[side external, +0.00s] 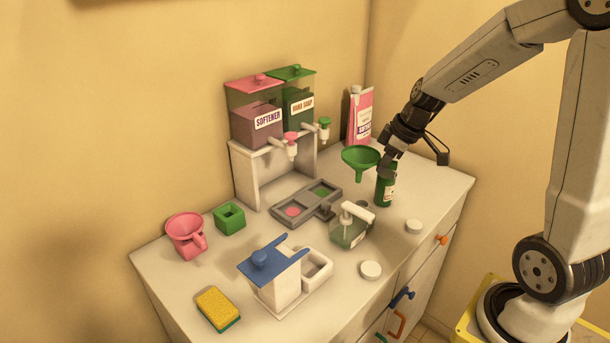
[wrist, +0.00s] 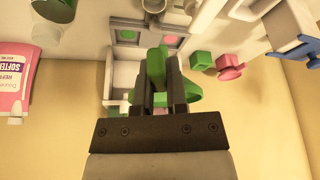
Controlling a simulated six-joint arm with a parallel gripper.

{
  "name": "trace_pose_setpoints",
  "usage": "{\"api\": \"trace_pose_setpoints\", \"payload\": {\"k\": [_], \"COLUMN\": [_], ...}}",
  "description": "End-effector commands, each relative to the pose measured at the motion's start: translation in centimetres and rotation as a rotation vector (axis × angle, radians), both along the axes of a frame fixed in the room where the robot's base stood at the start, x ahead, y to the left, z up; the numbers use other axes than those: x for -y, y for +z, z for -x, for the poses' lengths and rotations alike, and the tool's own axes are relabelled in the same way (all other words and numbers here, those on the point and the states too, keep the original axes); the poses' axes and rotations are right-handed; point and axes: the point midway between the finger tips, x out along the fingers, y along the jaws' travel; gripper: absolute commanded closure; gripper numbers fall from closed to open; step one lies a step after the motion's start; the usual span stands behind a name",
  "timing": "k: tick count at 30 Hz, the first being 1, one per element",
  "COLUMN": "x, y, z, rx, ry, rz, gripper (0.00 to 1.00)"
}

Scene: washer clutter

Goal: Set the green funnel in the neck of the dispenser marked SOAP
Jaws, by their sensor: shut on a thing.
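My gripper (side external: 386,163) is shut on the green funnel (side external: 361,160) and holds it in the air above the counter, mouth up and spout down. In the wrist view the fingers (wrist: 163,98) close on a green part of the funnel, whose rim (wrist: 186,101) shows behind them. A green-lidded tank (side external: 299,102) labelled HAND SOAP stands on a white stand at the back, beside a pink-lidded SOFTENER tank (side external: 256,122). The HAND SOAP tank's lid looks to be on. The funnel is apart from the tanks, to their right and nearer the camera.
A pump bottle (side external: 349,232), grey tray (side external: 283,218), blue-lidded box (side external: 275,283), sponge (side external: 218,308), green block (side external: 229,218) and pink handled vessel (side external: 186,236) clutter the counter. The right front corner is fairly clear.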

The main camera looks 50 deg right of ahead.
Motion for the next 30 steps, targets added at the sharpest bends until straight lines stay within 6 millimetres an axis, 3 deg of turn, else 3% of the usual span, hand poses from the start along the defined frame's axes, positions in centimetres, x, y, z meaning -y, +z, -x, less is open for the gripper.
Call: {"api": "trace_pose_setpoints", "payload": {"k": [7,30], "x": [1.3,1.27], "y": [0.3,-0.47], "z": [1.05,1.06], "rx": [0.0,0.0], "ry": [0.033,0.035], "rz": [0.002,-0.001], "gripper": [1.0,1.0]}}
